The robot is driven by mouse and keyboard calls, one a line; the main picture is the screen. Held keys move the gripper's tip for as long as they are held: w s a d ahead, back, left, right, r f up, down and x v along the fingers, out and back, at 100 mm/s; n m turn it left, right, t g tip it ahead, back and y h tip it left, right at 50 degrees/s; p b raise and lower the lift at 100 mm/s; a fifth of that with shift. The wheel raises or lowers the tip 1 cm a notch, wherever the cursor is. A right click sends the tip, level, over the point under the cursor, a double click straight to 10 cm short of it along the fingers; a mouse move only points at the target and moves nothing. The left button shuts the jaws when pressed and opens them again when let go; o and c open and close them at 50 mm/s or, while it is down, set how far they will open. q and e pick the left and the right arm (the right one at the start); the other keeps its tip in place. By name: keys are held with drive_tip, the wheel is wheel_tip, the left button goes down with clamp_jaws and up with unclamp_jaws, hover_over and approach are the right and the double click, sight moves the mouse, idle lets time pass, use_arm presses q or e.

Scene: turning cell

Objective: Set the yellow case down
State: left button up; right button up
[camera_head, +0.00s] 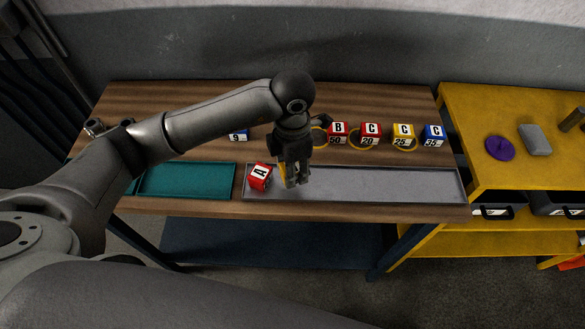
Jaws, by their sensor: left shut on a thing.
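My left gripper (295,182) points down over the left part of the grey tray (400,187). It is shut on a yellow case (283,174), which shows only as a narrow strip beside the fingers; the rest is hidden. I cannot tell whether the case touches the tray floor. A red case marked A (260,177) sits tilted at the left end of the grey tray, close to the left of the held case. Another yellow case, marked C 25 (403,135), stands in the back row. My right gripper is not in view.
The back row also holds red cases B 50 (338,133) and C 20 (371,133), and blue cases C 35 (434,135) and 9 (238,135). A teal tray (188,181) lies empty at left. The grey tray's right part is free. A yellow bench (490,110) adjoins at right.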

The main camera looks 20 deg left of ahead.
use_arm(q)
drive_tip(key=shift+w+a+f, duration=0.1)
drive_tip(key=shift+w+f, duration=0.3)
drive_tip(key=shift+f, duration=0.05)
drive_tip(key=shift+w+a+f+p, duration=0.1)
drive_tip(key=shift+w+f+p, duration=0.1)
drive_tip(key=shift+f+p, duration=0.95)
drive_tip(key=shift+f, duration=0.6)
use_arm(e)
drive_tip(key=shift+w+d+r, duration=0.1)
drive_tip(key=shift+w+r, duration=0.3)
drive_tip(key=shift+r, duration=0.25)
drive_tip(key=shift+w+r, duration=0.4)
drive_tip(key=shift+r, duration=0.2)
use_arm(q)
drive_tip(key=shift+f, duration=0.15)
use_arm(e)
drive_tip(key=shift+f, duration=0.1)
use_arm(q)
drive_tip(key=shift+f+b, duration=0.15)
drive_tip(key=shift+b, duration=0.2)
drive_tip(key=o, duration=1.1)
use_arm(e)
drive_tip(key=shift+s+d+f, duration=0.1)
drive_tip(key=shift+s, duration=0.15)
use_arm(q)
drive_tip(key=shift+r, duration=0.2)
